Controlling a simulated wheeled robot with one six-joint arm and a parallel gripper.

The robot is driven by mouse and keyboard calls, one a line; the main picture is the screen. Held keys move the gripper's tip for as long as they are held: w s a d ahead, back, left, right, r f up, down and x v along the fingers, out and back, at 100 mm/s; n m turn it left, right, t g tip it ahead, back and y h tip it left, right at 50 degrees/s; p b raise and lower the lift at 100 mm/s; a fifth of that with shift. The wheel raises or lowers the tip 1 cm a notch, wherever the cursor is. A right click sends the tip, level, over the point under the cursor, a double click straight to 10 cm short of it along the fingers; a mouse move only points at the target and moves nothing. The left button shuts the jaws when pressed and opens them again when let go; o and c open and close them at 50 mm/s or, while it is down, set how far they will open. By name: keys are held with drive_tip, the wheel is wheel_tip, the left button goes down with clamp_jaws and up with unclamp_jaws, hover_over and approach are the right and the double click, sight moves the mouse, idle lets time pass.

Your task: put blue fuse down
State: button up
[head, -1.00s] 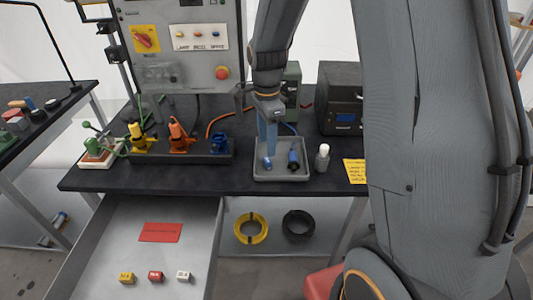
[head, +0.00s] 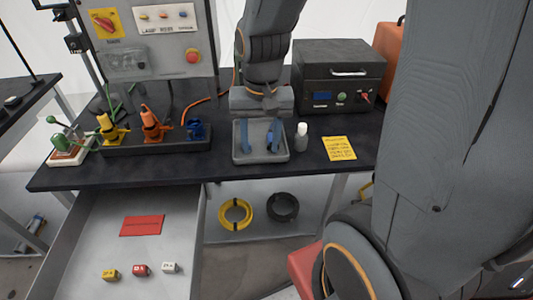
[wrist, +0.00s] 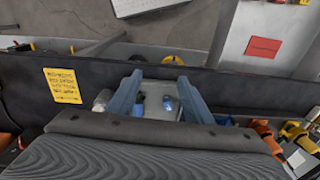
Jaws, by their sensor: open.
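My gripper (head: 260,137) is open, pointing down at the grey tray (head: 259,161) on the dark bench. Its two blue-grey fingers stand apart over the tray. In the wrist view my gripper (wrist: 156,93) has the tray (wrist: 152,87) between and beyond its fingers. Two small blue cylindrical pieces lie in the tray there, a blue fuse (wrist: 169,104) and another blue piece (wrist: 138,109), both in the gap between the fingers. Which one the task means I cannot tell. In the head view the fingers partly hide them.
A white bottle (head: 301,137) stands just right of the tray, near a yellow note (head: 339,148). A dark box (head: 340,77) stands behind. A rack with yellow, orange and blue holders (head: 160,140) is left. An open drawer (head: 92,245) juts out below.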

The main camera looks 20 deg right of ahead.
drive_tip(key=s+n, duration=0.2)
drive_tip(key=s+f+n, duration=0.1)
drive_tip(key=s+n, duration=0.1)
drive_tip(key=shift+s, duration=0.15)
idle(0.4)
